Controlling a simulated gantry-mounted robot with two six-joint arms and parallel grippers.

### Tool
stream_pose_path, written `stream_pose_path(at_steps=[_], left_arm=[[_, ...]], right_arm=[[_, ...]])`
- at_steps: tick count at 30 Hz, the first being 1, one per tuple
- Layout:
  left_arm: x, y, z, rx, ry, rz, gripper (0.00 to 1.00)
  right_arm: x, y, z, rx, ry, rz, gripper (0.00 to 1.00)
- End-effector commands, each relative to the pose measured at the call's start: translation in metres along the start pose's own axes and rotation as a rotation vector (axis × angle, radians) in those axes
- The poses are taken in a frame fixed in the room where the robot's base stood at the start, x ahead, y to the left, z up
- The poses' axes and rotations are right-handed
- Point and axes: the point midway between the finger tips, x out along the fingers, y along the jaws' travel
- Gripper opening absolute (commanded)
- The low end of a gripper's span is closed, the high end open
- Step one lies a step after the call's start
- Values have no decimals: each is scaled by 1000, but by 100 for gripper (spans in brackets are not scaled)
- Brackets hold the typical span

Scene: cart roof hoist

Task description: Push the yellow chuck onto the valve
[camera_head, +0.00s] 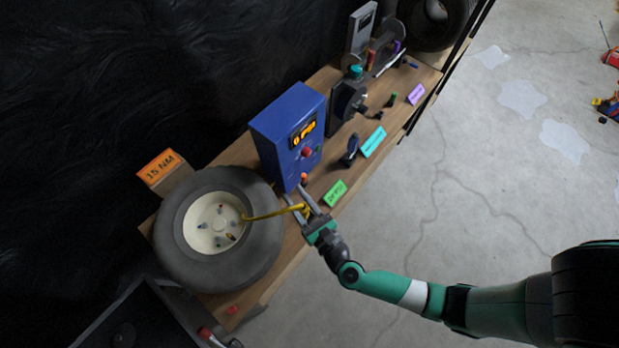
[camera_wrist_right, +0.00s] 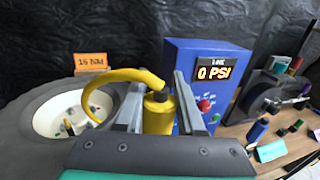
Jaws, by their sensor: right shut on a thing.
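The yellow chuck (camera_head: 303,208) is held between the fingers of my right gripper (camera_head: 297,198), over the front side of the bench. In the right wrist view the chuck (camera_wrist_right: 158,112) stands upright between the two grey fingers. A curved yellow hose (camera_head: 268,214) runs left from it and its far end reaches over the inner edge of the wheel's hub. The wheel (camera_head: 258,250) lies flat on the bench, with a cream hub (camera_head: 205,222) holding several small pieces. I cannot tell which piece is the valve. My left gripper is not in view.
A blue box (camera_head: 276,131) reading 0 PSI stands just behind my right gripper. An orange 15 NM sign (camera_head: 160,167) is behind the wheel. A green label (camera_head: 335,193) lies beside the gripper. Tools stand farther along the bench.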

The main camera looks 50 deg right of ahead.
Motion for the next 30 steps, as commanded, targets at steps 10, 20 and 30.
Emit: stream_pose_path(at_steps=[10,20,30], left_arm=[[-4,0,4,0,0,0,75],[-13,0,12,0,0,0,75],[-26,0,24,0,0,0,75]], right_arm=[[19,38,0,2,-1,2,0],[38,71,-2,2,-2,2,0],[56,106,-2,3,-1,1,0]])
